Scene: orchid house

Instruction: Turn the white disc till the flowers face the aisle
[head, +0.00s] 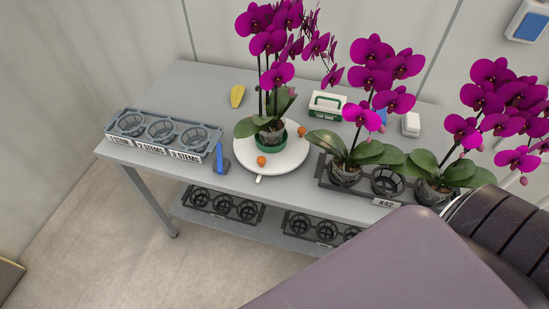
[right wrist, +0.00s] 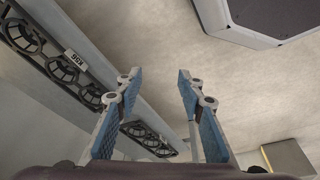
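The white disc (head: 295,158) lies on the grey bench (head: 185,92) in the head view. A magenta orchid (head: 268,45) in a green pot (head: 262,134) stands on it, its flower spray leaning to the right and back. Two orange knobs (head: 261,161) show on the disc, and a small pale tab (head: 259,179) sticks out at its front rim. My right gripper (right wrist: 158,75) shows in the right wrist view, fingers apart and empty, with floor behind it. It is away from the disc. My left gripper is in neither view.
A grey three-hole rack (head: 160,134) stands at the bench's left end, with a blue tool (head: 219,160) beside it. A rack (head: 330,180) with two magenta orchids stands right of the disc. A green-and-white box (head: 327,104) and a yellow object (head: 237,95) lie behind. Racks (head: 222,205) fill the lower shelf.

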